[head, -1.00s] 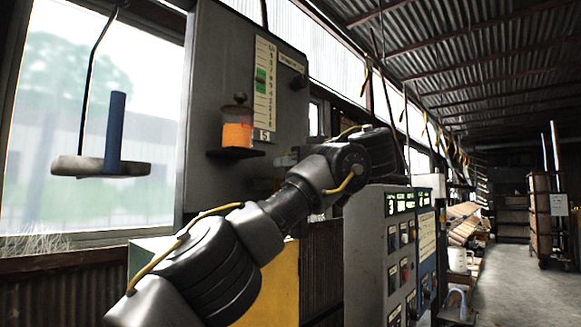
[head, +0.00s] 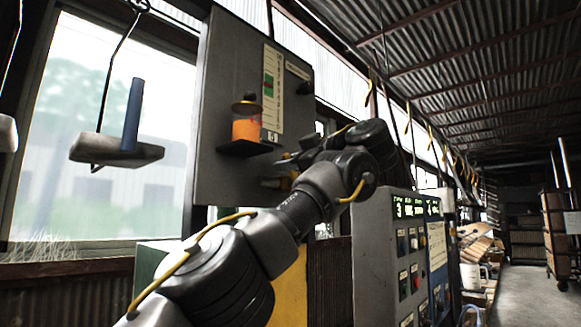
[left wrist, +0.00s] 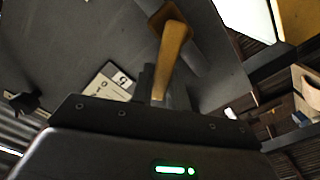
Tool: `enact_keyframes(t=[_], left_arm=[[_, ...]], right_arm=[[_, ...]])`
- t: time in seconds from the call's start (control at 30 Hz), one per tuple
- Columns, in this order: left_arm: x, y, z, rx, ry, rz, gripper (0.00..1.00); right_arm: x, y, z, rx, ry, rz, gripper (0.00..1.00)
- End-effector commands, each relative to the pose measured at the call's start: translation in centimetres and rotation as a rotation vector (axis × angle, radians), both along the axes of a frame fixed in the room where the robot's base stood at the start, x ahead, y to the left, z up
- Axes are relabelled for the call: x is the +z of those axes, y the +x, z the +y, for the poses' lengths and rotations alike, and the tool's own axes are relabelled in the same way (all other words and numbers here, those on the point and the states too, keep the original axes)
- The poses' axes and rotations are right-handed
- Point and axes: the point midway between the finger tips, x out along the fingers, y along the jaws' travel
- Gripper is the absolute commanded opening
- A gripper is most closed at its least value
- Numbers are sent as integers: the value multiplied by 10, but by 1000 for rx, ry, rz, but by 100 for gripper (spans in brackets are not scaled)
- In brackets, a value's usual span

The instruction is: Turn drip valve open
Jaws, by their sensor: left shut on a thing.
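My left arm reaches to the grey panel (head: 225,95), and my left gripper (head: 277,172) is at its lower part, below the orange jar (head: 246,129). In the left wrist view the brass-yellow valve lever (left wrist: 172,52) runs down between the fingers (left wrist: 158,98), and the gripper is shut on it. The lever's far end meets a brown block on the panel. In the head view the gripper mostly hides the valve. My right gripper is not in view.
The jar stands on a small black shelf (head: 243,148). A black knob (head: 305,88) sticks out at the panel's upper right. A control cabinet (head: 378,240) stands close to the right of my arm. A hanger with a blue rod (head: 133,115) hangs at the left.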

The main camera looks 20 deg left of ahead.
Motion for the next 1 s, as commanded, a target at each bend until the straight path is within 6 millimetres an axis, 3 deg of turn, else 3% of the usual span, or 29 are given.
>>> enact_keyframes(t=[0.37,0.4,0.57,0.87,1.0], left_arm=[[0,0,0,-1,-3,-5,0],[0,0,0,-1,-3,-4,19],[0,0,0,-1,-3,-4,38],[0,-1,-2,-1,-1,-4,38],[0,-6,-17,-2,-1,-5,38]], right_arm=[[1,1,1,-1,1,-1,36],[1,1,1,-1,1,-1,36],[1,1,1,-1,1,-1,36],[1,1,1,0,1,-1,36],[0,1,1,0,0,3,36]])
